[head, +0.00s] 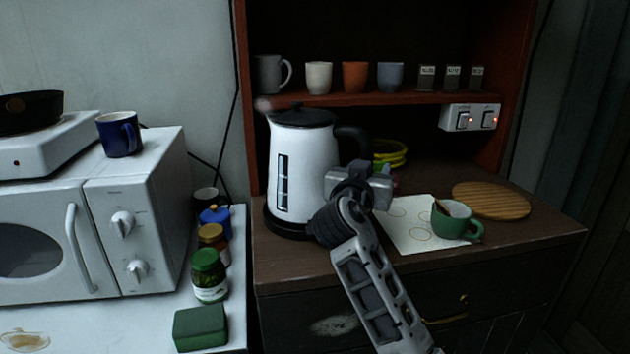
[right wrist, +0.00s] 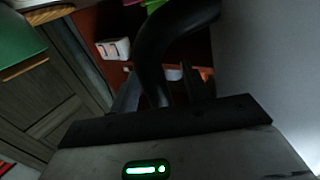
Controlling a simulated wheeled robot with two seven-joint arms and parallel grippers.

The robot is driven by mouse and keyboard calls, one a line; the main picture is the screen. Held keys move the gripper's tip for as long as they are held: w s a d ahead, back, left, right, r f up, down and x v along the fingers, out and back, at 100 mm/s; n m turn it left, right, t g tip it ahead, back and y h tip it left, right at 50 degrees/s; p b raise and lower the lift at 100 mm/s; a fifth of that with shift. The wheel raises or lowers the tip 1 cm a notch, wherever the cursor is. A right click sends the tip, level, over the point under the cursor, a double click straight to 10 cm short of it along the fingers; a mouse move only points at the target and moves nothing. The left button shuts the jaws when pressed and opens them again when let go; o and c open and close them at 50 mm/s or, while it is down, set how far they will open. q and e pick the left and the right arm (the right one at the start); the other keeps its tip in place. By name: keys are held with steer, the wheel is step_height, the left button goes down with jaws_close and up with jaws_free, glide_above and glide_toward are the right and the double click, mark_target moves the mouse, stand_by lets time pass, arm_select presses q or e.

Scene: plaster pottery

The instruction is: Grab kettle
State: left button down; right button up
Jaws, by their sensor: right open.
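The white kettle (head: 305,165) with a black lid and black base stands upright at the left of the brown counter. Its black handle (head: 352,137) is on its right side. My right gripper (head: 360,184) is at the lower part of the handle, beside the body, and its fingers are mostly hidden by the wrist. In the right wrist view the curved dark handle (right wrist: 158,58) comes down towards the open jaws (right wrist: 165,90) and seems to lie between the fingers. The kettle's grey wall (right wrist: 262,60) fills the right side there. My left gripper is not in view.
A green mug (head: 452,222) stands on a white sheet (head: 405,235) right of my arm, near a round wooden board (head: 490,200). Yellow-green bowls (head: 390,150) sit behind the gripper. A shelf (head: 400,98) with cups is above. Jars (head: 208,272) and a microwave (head: 90,220) stand left.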

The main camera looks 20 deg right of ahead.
jaws_close()
stand_by(1.2)
steer(key=shift+r, duration=0.25)
